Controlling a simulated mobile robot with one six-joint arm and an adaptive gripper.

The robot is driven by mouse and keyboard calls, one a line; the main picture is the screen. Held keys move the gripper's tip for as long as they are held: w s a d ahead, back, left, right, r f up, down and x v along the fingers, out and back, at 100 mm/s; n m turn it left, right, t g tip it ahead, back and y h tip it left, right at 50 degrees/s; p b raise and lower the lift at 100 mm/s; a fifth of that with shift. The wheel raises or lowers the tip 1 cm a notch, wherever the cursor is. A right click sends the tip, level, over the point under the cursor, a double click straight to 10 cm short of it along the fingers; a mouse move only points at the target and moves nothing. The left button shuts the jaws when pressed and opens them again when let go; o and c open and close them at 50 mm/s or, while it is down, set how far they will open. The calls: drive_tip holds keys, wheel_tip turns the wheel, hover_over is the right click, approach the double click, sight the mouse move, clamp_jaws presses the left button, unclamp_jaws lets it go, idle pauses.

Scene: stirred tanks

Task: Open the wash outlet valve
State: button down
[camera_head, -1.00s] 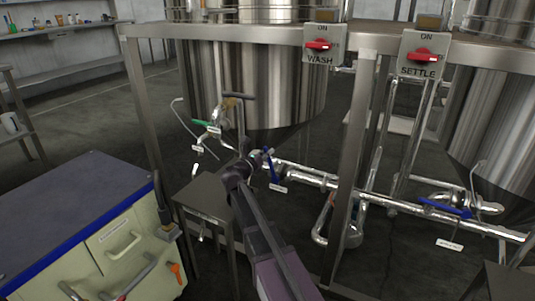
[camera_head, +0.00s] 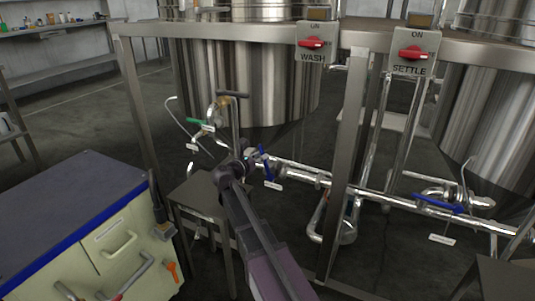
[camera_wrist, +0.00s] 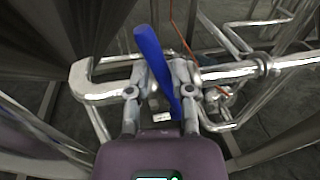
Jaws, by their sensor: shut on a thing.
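The wash outlet valve has a blue lever handle (camera_wrist: 153,62), which stands out from the pipe between my gripper's fingers in the wrist view. In the head view the same blue handle (camera_head: 266,164) shows just past the end of my arm, slanting across the pipe below the wash tank (camera_head: 245,85). My gripper (camera_wrist: 177,82) is shut on the handle, with one finger on each side of it. In the head view my gripper (camera_head: 250,160) is partly hidden by my own arm. A small white tag (camera_head: 273,186) hangs under the valve.
A green-handled valve (camera_head: 200,123) sits left of my gripper. A steel frame post (camera_head: 345,150) stands to the right. Another blue lever (camera_head: 438,206) lies along the right pipe. A small grey stand (camera_head: 203,190) and a drawer cabinet (camera_head: 75,215) are at left.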

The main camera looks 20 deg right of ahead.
drive_tip(key=s+a+f+m+g+y+p, duration=0.1)
drive_tip(key=s+f+m+g+y+p, duration=0.25)
drive_tip(key=s+m, duration=0.5)
drive_tip(key=s+a+m+g+y+p, duration=0.1)
drive_tip(key=s+m+g+y+p, duration=0.25)
drive_tip(key=s+m+p, duration=0.45)
drive_tip(key=s+a+r+m+g+y+p, duration=0.25)
drive_tip(key=s+a+m+y+p, duration=0.4)
drive_tip(key=s, duration=0.65)
drive_tip(key=w+d+r+m+t+y+p, duration=0.1)
drive_tip(key=w+d+r+m+p, duration=0.2)
drive_tip(key=w+m, duration=0.4)
drive_tip(key=w+d+r+m+t+y+p, duration=0.1)
drive_tip(key=w+d+r+m, duration=0.4)
drive_tip(key=m, duration=0.8)
drive_tip(key=w+d+r+m+t+y+p, duration=0.1)
drive_tip(key=w+d+r+m+t+p, duration=0.2)
drive_tip(key=w+d+m, duration=0.4)
drive_tip(key=w+r+m+p, duration=0.1)
drive_tip(key=m, duration=0.3)
drive_tip(key=shift+w+d+r+p, duration=0.25)
drive_tip(key=shift+w+d+p, duration=0.1)
drive_tip(key=shift+w+p, duration=0.05)
drive_tip(key=shift+f+y, duration=0.15)
drive_tip(key=shift+y, duration=0.1)
